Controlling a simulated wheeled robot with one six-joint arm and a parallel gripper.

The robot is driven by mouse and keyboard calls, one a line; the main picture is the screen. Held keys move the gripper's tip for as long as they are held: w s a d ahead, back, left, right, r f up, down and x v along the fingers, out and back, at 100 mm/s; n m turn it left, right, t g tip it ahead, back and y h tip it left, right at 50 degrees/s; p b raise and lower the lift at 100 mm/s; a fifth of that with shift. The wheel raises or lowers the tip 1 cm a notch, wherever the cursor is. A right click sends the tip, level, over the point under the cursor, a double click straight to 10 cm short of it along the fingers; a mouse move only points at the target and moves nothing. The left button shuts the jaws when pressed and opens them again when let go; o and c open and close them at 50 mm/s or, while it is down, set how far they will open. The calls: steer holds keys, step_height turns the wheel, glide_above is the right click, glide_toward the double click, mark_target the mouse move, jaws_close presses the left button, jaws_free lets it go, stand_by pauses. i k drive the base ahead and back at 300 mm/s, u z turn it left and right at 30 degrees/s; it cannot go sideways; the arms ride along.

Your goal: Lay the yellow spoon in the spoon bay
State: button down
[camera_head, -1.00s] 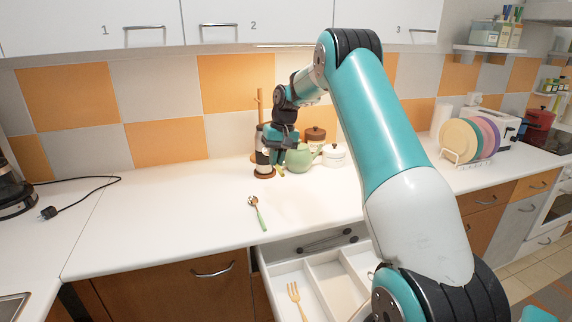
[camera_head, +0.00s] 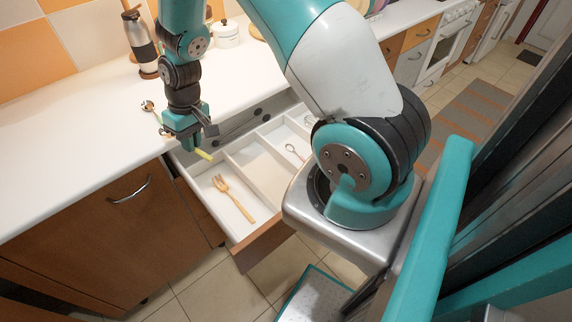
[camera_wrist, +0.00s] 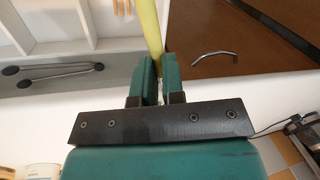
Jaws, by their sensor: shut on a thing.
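My gripper (camera_head: 188,146) is shut on the yellow spoon (camera_head: 203,154), above the back left corner of the open drawer (camera_head: 262,238). In the wrist view the spoon's yellow handle (camera_wrist: 150,28) stands between the two fingers (camera_wrist: 158,82) and runs out of the top of the picture; its bowl is not visible. The drawer has white dividers. The left bay holds a wooden fork (camera_head: 232,197), the middle bay (camera_head: 258,165) looks empty, and the right bay holds a small utensil with a looped end (camera_head: 294,151). No label shows which is the spoon bay.
Dark-ended tongs (camera_wrist: 65,72) lie across the drawer's rear compartment. A spoon with a green handle (camera_head: 152,110) lies on the white counter left of my gripper. A coffee press (camera_head: 140,45) and a white lidded pot (camera_head: 226,35) stand further back.

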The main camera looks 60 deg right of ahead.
mark_target(269, 178)
steer(key=z, duration=1.4)
steer(key=k, duration=0.8)
steer(key=u, duration=0.85)
steer(key=i, duration=0.5)
steer(key=z, duration=0.05)
